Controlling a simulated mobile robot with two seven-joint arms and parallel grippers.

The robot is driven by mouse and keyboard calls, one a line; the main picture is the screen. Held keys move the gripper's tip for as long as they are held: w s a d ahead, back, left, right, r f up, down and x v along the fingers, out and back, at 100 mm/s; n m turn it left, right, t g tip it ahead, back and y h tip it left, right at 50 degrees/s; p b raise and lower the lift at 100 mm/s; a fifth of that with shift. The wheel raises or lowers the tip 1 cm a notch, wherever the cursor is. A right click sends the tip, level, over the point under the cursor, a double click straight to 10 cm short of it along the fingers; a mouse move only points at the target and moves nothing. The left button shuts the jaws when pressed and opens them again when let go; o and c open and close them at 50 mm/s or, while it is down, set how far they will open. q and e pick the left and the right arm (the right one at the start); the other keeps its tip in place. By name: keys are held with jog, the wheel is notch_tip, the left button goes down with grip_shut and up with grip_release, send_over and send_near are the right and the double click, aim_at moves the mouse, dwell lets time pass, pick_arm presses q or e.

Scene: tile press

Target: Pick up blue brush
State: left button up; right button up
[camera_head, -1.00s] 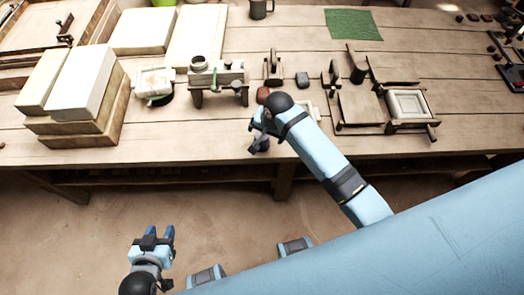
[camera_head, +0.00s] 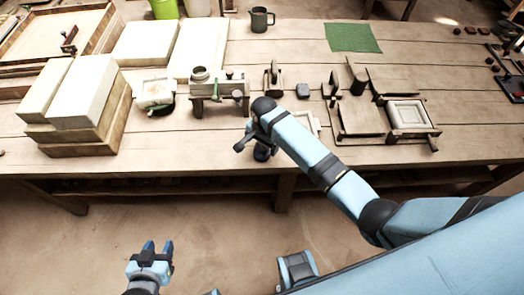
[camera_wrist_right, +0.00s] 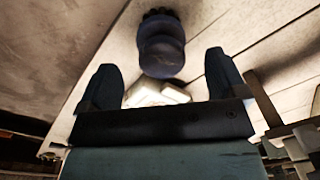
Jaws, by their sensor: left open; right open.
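A dark blue rounded object (camera_wrist_right: 162,48), which looks like the blue brush, shows in the right wrist view. It is beyond and between the fingertips of my right gripper (camera_wrist_right: 160,62), with a visible gap to each finger. My right gripper is open and empty. In the head view a dark blue shape (camera_head: 262,152) shows below my right wrist at the table's front edge; I cannot tell whether it is the brush or my fingers. My left gripper (camera_head: 157,247) is open and empty, low in front of the table.
The wooden table (camera_head: 400,170) carries white blocks (camera_head: 88,92) at left, a small machine (camera_head: 218,88) in the middle and a wooden press frame (camera_head: 408,115) at right. A grey mug (camera_head: 261,20) and a green cloth (camera_head: 352,37) are at the back.

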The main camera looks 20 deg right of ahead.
aim_at(262, 149)
notch_tip(262, 149, down, 5)
jog(key=shift+w+r, duration=0.15)
jog(key=c, duration=1.1)
jog(key=shift+r, duration=0.15)
notch_tip(262, 149, up, 20)
jog(key=shift+p, duration=0.35)
